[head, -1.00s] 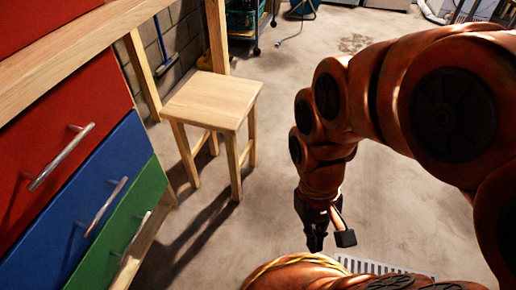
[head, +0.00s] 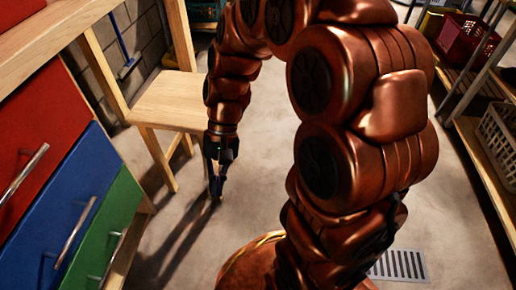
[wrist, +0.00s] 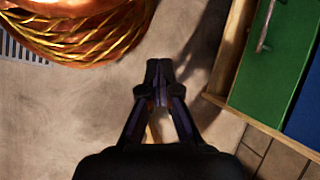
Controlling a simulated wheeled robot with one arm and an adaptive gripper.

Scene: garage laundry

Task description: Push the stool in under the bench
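The wooden stool (head: 165,101) stands upright on the floor in the head view, beside the wooden bench (head: 62,42) and close to its legs. Its seat's right side and a right leg are hidden behind my arm. My gripper (head: 216,196) points down, low over the floor, to the near right of the stool. In the wrist view my gripper (wrist: 159,68) has its fingertips together, with nothing clearly held. A small piece of light wood shows between the finger bases; I cannot tell what it belongs to. I cannot tell whether the gripper touches the stool.
Red, blue and green drawers (head: 75,211) with bar handles are left of the stool; the green drawer (wrist: 271,65) is also right in the wrist view. A shelf (head: 484,157) with baskets stands at the right. A floor grate (head: 400,265) lies near my base. Floor between is clear.

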